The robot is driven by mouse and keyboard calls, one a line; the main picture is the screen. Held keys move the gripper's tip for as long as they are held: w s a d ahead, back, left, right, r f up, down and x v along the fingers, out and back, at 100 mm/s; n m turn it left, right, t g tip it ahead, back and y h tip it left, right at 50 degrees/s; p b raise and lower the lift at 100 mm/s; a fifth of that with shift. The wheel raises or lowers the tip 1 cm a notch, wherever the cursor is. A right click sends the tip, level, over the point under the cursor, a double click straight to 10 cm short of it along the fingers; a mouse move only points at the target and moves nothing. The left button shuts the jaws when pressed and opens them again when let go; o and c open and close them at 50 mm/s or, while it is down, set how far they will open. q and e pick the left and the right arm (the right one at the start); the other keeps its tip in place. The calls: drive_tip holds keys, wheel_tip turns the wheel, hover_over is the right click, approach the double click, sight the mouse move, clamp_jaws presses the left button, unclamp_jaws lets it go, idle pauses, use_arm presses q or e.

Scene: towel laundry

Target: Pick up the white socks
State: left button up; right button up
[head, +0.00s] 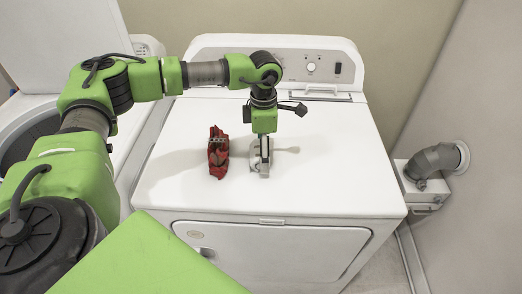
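My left gripper (262,152) points down at the middle of the white dryer top (325,165). A small white and grey bundle, which looks like the white socks (257,166), is at its fingertips. The gripper partly hides it, and I cannot tell whether the fingers are closed on it or around it. It is at or just above the surface. A red and dark bundle that looks like socks (217,152) lies just left of the gripper, apart from it. My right gripper is not in view.
The dryer's control panel (325,68) rises at the back. An open white washer (25,118) stands on the left. A grey vent pipe (435,160) is on the right wall. The right side of the dryer top is clear.

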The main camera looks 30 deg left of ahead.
use_arm(q)
drive_tip(key=shift+f, duration=0.35)
drive_tip(key=c, duration=1.2)
drive_tip(key=shift+r, duration=0.15)
